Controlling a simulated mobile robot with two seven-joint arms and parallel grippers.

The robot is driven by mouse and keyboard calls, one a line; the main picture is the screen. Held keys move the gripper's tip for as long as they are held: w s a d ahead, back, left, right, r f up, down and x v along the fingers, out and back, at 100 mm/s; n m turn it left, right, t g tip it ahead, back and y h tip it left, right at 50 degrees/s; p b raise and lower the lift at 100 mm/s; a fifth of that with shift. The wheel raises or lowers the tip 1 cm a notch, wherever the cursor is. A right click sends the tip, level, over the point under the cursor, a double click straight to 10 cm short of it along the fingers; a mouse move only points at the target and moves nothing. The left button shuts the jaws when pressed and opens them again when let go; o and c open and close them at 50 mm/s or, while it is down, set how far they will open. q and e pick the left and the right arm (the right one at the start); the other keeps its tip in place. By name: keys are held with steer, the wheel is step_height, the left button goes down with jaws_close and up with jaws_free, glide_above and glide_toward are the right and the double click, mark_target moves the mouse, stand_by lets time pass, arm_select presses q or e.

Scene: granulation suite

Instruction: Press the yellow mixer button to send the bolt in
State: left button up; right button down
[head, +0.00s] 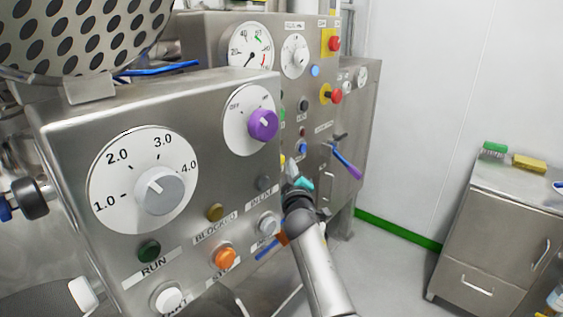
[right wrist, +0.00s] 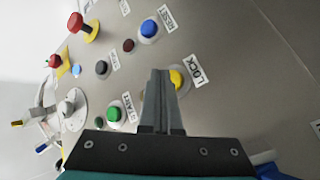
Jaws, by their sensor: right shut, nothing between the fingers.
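The yellow button (right wrist: 180,78) sits on the grey metal panel beside a LOCK label in the right wrist view. In the head view only a small yellow edge (head: 282,160) shows beside the front box. My right gripper (right wrist: 160,73) is shut and empty. Its fingertips lie over the left part of the yellow button in the wrist view; I cannot tell whether they touch it. In the head view the right gripper (head: 292,170) points at the rear panel. My left gripper is not in view.
Close to the fingers are a green button (right wrist: 114,114) and a blue button (right wrist: 149,28). Red knobs on yellow plates (head: 335,96) stick out farther off. The front box (head: 120,230) carries dials and an orange button (head: 225,257). Open floor lies before the cabinet (head: 500,230).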

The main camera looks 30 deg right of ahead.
steer(key=shift+w, duration=0.1)
steer(key=shift+w+a+b, duration=0.15)
steer(key=shift+w+b, duration=0.15)
steer(key=shift+b, duration=0.05)
steer(key=shift+w+a+b, duration=0.2)
steer(key=shift+w+b, duration=0.2)
steer(key=shift+b, duration=0.05)
stand_by(0.7)
steer(key=shift+s, duration=0.1)
steer(key=shift+s+d+p, duration=0.35)
steer(key=shift+s+p, duration=0.35)
steer(key=shift+s, duration=0.1)
